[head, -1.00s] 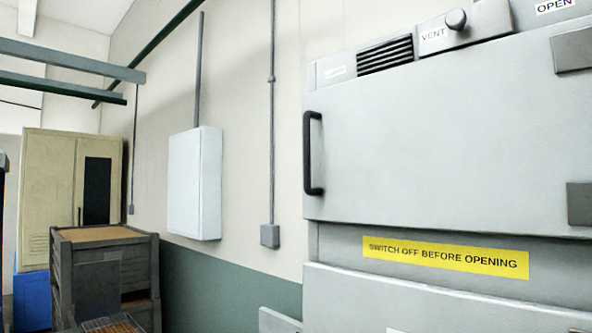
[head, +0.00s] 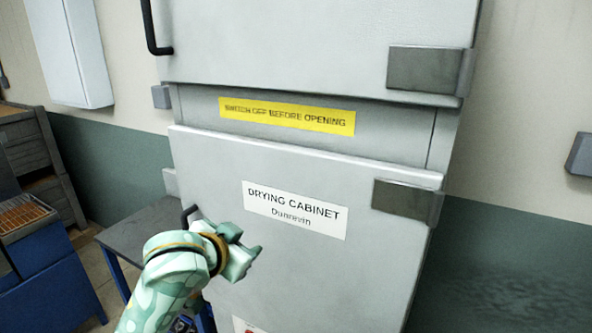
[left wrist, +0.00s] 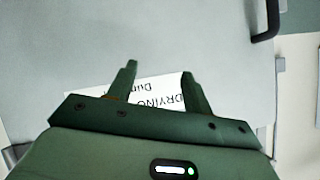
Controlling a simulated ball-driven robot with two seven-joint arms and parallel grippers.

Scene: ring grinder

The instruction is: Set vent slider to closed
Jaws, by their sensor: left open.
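The vent slider is out of view in both current views; the grey drying cabinet (head: 300,235) shows only its lower part and part of its upper door (head: 300,45). My left gripper (head: 248,240) is in front of the lower door, just below the white "DRYING CABINET" label (head: 295,210). In the left wrist view its two fingers (left wrist: 159,70) are spread apart with nothing between them. The label (left wrist: 150,92) shows behind them, upside down. I cannot tell how far the fingers are from the door. My right gripper is not in view.
A black handle (head: 150,28) is on the upper door; a lower handle (head: 188,214) is beside my arm. Hinge blocks (head: 425,69) stick out at the right. A dark table (head: 145,240) stands left of the cabinet, and a blue unit (head: 50,280) farther left.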

